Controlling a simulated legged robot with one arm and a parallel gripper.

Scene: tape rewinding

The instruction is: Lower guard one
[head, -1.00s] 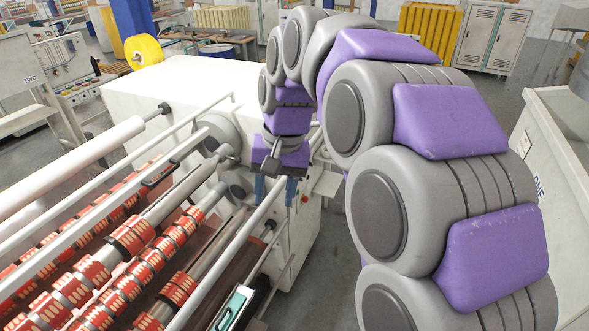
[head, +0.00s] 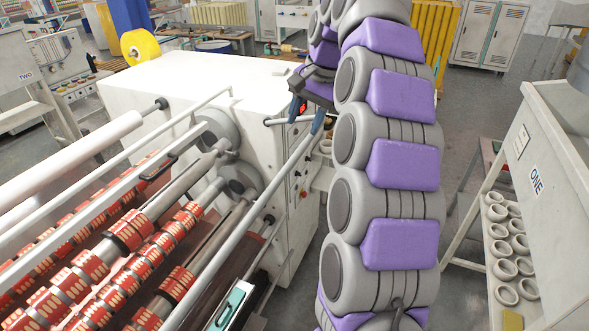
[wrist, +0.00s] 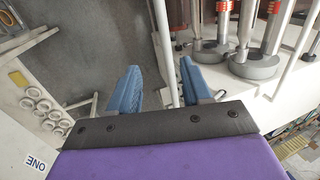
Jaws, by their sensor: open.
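A long white guard bar (head: 248,210) slopes along the near right side of the rewinding machine. Its upper end is close to my gripper (head: 309,114). I take this to be guard one, though no label on it is legible. My gripper is open, with two blue fingers, at the machine's right end. In the wrist view, my gripper (wrist: 159,64) has its fingers apart, and the white bar (wrist: 163,40) shows in the gap between them. I cannot tell whether the fingers touch the bar.
The white machine housing (head: 190,85) stands left of my arm. Rollers with red-and-white tape reels (head: 130,235) lie left of the bar. A cabinet marked ONE (head: 545,150) stands at right, beside a shelf of rings (head: 505,268). Grey floor (head: 465,85) is open behind.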

